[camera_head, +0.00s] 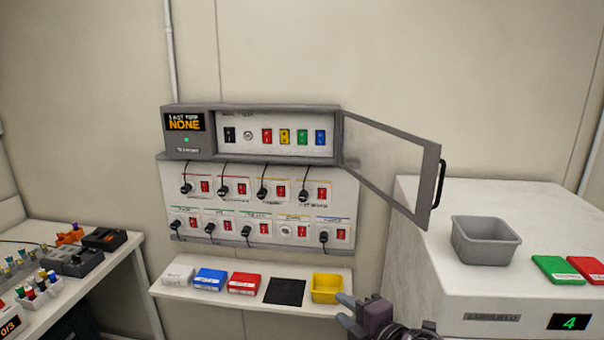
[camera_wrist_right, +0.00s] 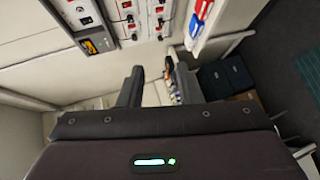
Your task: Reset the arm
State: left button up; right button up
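My right gripper (camera_head: 346,309) shows at the bottom of the head view, in front of the shelf and just right of the yellow bin. In the right wrist view its two fingers (camera_wrist_right: 158,80) stand apart with nothing between them, so it is open and empty. My left gripper is in neither view.
A wall panel (camera_head: 262,205) with plugs and red switches hangs under a breaker box (camera_head: 190,146), whose glass door (camera_head: 431,187) stands open to the right. The shelf (camera_head: 215,296) holds small boxes and a yellow bin (camera_head: 327,287). A grey tub (camera_head: 484,249) sits on the white machine (camera_head: 420,300).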

jog(key=s+d+f+m+g+h, duration=0.45)
jog(key=s+f+m, duration=0.35)
jog(key=s+m, duration=0.35)
jog(key=s+d+f+m+g+h, duration=0.3)
jog(key=s+d+f+m+g, duration=0.3)
jog(key=s+m, duration=0.55)
jog(key=s+f+n+b, duration=0.1)
jog(key=s+f+b, duration=0.2)
jog(key=f, duration=1.6)
jog(key=s+f+n+b, duration=0.1)
jog(key=s+f+b, duration=0.15)
jog(key=f, duration=1.75)
jog(key=s+d+f+b, duration=0.2)
jog(key=s+f, duration=0.7)
jog(key=f, duration=0.1)
jog(key=s+d+f+g+b, duration=0.1)
jog(key=s+d+f+b, duration=0.1)
jog(key=s+f, duration=0.7)
jog(key=shift+f, duration=0.7)
